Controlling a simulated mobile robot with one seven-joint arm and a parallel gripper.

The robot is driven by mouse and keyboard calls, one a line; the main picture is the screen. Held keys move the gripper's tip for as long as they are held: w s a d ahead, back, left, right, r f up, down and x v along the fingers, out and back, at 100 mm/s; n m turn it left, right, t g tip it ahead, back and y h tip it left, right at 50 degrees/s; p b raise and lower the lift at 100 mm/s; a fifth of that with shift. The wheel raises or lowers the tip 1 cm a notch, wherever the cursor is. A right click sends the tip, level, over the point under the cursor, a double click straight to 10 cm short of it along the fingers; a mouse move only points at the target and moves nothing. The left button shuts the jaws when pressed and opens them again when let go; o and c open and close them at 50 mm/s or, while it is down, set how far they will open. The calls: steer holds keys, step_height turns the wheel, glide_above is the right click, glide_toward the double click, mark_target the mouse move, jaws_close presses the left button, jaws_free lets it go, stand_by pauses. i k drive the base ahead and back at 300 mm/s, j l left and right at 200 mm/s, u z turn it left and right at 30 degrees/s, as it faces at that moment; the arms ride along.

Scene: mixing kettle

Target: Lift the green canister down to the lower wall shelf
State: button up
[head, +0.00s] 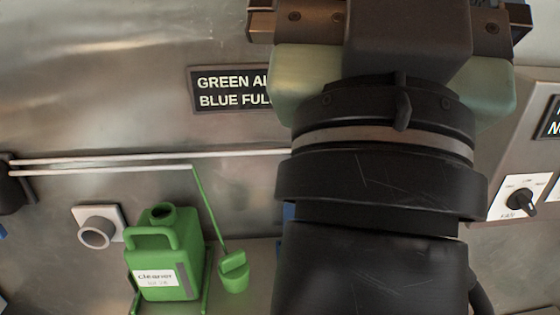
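A green canister (168,265) with a handle, an open dark neck and a white "cleaner" label stands at the lower left in the head view. Thin green supports show beside its base, and its underside is cut off or unclear. My gripper (405,35) fills the upper right of the view, close to the camera, to the right of the canister and apart from it. Its fingertips are not clearly visible, so I cannot see whether it is open or holds anything. I cannot make out the lower wall shelf.
A green cup (234,277) hangs from a thin green rod just right of the canister. Pale rails (140,160) run above it. A grey round fitting (96,232) sits left. A sign (230,90) is partly hidden by my arm. A knob (520,202) is at right.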

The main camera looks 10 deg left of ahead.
mark_target(166, 253)
steer(key=k+j, duration=0.1)
steer(key=j, duration=0.35)
steer(key=k+j, duration=0.15)
steer(key=j, duration=0.25)
steer(key=k+j, duration=0.1)
steer(key=j, duration=0.35)
steer(key=z, duration=0.05)
